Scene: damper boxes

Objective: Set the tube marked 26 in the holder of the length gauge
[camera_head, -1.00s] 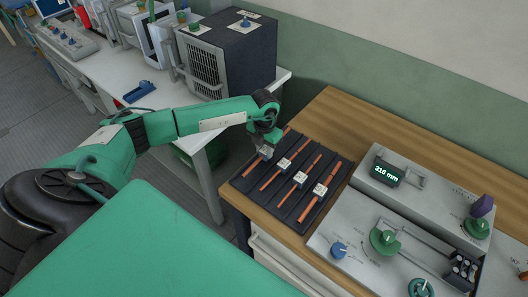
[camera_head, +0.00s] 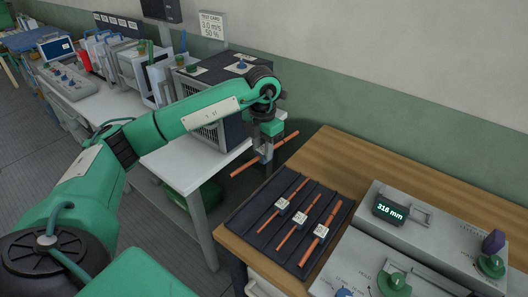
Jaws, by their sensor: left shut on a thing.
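My left gripper (camera_head: 265,156) is shut on an orange tube (camera_head: 243,167), around its middle, and holds it above the far left part of the dark grooved tray (camera_head: 238,222). The tube slants up to the right; its marking is hidden or too small to read. Three more orange tubes with white number tags lie in the tray: a left one (camera_head: 292,189), a middle one (camera_head: 288,242) and a right one (camera_head: 311,252). I cannot read their tags. The grey length gauge (camera_head: 440,226) is at the lower right, its display (camera_head: 390,209) showing 316 mm. I cannot make out its holder. My right gripper is not in view.
The wooden bench top (camera_head: 345,150) is clear behind the tray. At the left, a white table (camera_head: 180,160) bears several devices and a dark box. A green wall stands behind.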

